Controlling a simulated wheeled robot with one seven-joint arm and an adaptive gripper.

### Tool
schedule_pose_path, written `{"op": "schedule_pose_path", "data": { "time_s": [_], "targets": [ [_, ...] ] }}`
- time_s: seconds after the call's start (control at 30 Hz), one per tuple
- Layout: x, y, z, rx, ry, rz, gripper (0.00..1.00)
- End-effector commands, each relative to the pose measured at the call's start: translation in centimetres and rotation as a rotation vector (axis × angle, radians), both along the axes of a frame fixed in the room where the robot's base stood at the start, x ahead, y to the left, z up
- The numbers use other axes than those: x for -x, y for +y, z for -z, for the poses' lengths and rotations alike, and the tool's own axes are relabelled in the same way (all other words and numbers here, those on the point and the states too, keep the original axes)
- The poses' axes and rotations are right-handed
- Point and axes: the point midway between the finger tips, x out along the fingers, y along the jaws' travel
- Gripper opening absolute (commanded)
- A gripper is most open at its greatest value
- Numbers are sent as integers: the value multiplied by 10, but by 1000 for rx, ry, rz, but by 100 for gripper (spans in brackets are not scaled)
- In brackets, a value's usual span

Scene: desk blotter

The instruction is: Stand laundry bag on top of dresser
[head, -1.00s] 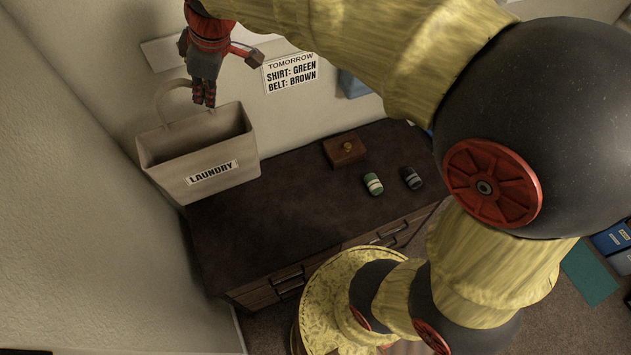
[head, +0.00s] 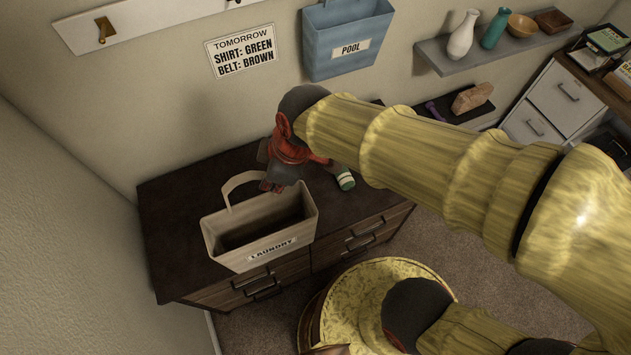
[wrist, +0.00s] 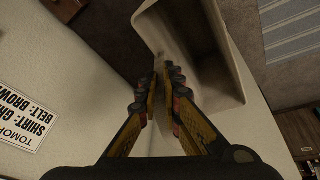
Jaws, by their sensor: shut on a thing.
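The cream laundry bag (head: 228,239), with a LAUNDRY label on its front and a looped handle, is upright and open at the top. It appears over the left part of the dark dresser top (head: 170,215), with its front near the dresser's front edge. I cannot tell whether its base touches the top. My gripper (head: 272,186) is shut on the bag at its back side by the handle. In the wrist view my fingers (wrist: 160,88) close together at the bag's rim (wrist: 150,35); the exact grip spot is partly hidden.
A green-and-white can (head: 345,180) stands on the dresser right of my gripper. A brown box (head: 262,152) is mostly hidden behind my gripper. On the wall are a hook rail (head: 150,18), a TOMORROW sign (head: 243,52) and a blue POOL bag (head: 347,38). The left dresser end looks clear.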

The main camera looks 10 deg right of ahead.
Motion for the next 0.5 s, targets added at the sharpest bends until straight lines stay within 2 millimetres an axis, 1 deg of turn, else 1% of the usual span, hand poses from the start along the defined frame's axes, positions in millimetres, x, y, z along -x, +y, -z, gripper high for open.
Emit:
{"op": "schedule_pose_path", "data": {
  "time_s": [0.07,0.13,0.23,0.37,0.5],
  "targets": [
    [1,-1,4,3,7,3,0],
    [-2,0,4,7,19,5,0],
    [-13,1,9,11,28,7,0],
    [-39,3,22,11,30,9,0],
    [-70,7,36,13,30,7,0]
  ]
}}
